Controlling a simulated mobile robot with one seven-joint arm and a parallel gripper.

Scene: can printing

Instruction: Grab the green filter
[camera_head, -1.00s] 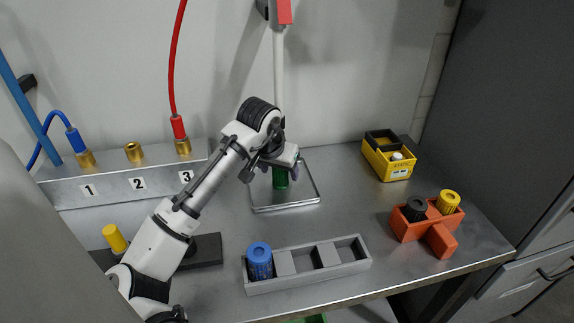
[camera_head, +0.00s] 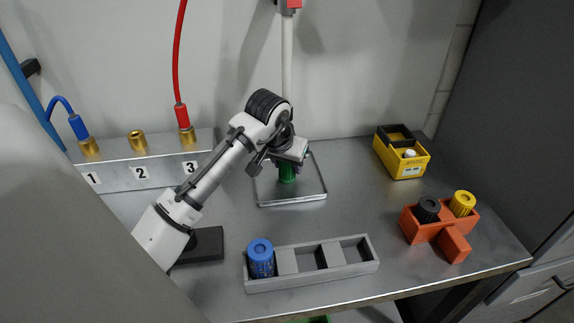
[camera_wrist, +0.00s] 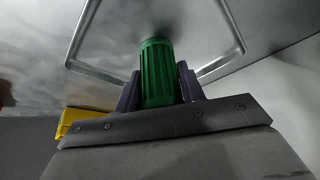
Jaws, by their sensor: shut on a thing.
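The green filter (camera_head: 287,173) is a ribbed green cylinder at the square metal tray (camera_head: 322,192) at the back of the bench. My gripper (camera_head: 286,166) is over it from above. In the wrist view, the green filter (camera_wrist: 158,75) stands between the two purple-grey fingers of my gripper (camera_wrist: 158,88), which are shut on it. The tray rim (camera_wrist: 239,45) shows behind it. I cannot tell whether the filter touches the tray.
A grey holder (camera_head: 372,262) with a blue filter (camera_head: 260,259) in its left slot stands in front. An orange holder (camera_head: 440,238) with black (camera_head: 427,208) and yellow (camera_head: 462,203) filters and a yellow box (camera_head: 408,168) are to the right. Numbered brass fittings (camera_head: 138,141) line the left back.

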